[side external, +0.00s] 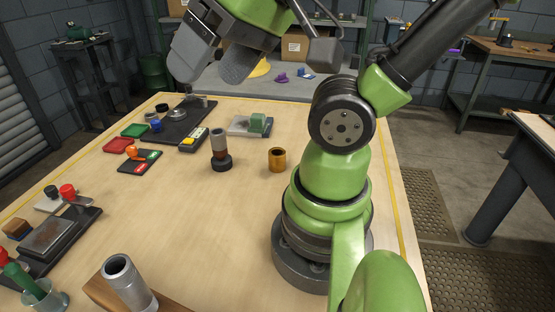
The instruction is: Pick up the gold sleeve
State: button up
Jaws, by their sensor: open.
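The gold sleeve (277,160) is a short, hollow cylinder standing upright on the wooden table, left of my arm's base. My gripper (218,62) is at the top of the side external view, high above the table. Its jaws are apart, and I see nothing between them. The gripper is well clear of the sleeve, up and to the left of it in the picture.
A dark stand with a grey-brown cylinder (220,150) stands left of the sleeve. A light plate with a green block (257,123) lies behind it. A black tray (185,122) is at the back left. A metal tube (128,282) stands at the front. Table around the sleeve is clear.

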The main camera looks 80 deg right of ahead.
jog(key=w+d+f+m+g+h, duration=0.1)
jog(key=w+d+f+m, duration=0.1)
jog(key=d+m, duration=0.25)
jog(key=w+d+f+m+g+h, duration=0.1)
jog(key=w+d+f+m, duration=0.15)
jog(key=m, duration=0.35)
jog(key=m+g, duration=0.5)
jog(key=m, duration=1.9)
send_near(277, 160)
jog(key=d+f, duration=0.1)
jog(key=d, duration=0.1)
jog(key=shift+m, duration=0.25)
jog(key=f, duration=0.4)
jog(key=shift+w+d+f, duration=0.15)
jog(key=shift+w+f, duration=0.2)
jog(key=shift+f, duration=2.95)
